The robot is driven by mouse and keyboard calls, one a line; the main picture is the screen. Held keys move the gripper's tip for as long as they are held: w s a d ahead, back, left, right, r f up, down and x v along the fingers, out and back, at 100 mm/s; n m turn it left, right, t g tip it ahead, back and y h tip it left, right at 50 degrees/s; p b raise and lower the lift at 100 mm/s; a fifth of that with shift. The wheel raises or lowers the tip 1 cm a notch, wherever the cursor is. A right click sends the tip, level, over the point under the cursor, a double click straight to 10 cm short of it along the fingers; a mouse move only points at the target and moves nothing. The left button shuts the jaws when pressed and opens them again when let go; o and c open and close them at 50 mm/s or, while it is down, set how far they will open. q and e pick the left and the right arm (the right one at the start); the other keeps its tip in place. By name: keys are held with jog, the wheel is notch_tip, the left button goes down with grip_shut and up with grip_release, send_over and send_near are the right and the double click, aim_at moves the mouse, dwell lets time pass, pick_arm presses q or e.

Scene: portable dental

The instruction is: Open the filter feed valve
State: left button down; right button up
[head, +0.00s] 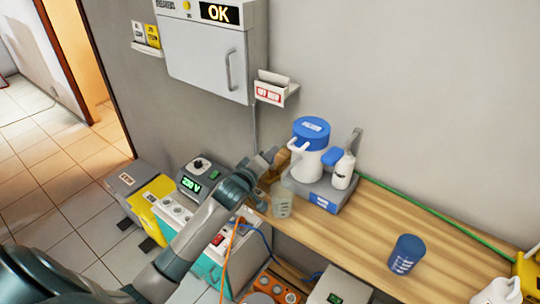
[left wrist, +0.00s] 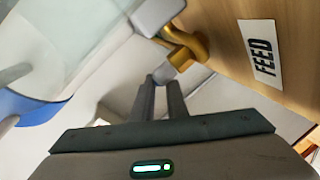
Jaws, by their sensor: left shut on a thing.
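The filter feed valve shows in the left wrist view as a brass fitting (left wrist: 190,42) with a grey end (left wrist: 180,62), beside a white FEED label (left wrist: 262,50) on the wood. My left gripper (left wrist: 164,76) has its two fingers close together at that grey end and is shut on it; the exact contact is small and partly hidden. In the head view my left gripper (head: 268,155) is at the bench's left end, left of the white jug with a blue lid (head: 311,145). The valve is mostly hidden there by my gripper. My right gripper is not in view.
A clear beaker (head: 281,202) stands close below my left gripper. The jug and a white bottle (head: 344,170) stand on a grey-blue base (head: 318,190). A blue cup (head: 406,254) is farther right on the wooden bench (head: 365,225). Orange and blue cables run beside my arm.

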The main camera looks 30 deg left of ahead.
pick_arm(q)
jog(key=shift+d+f, duration=0.1)
jog(key=shift+d, duration=0.1)
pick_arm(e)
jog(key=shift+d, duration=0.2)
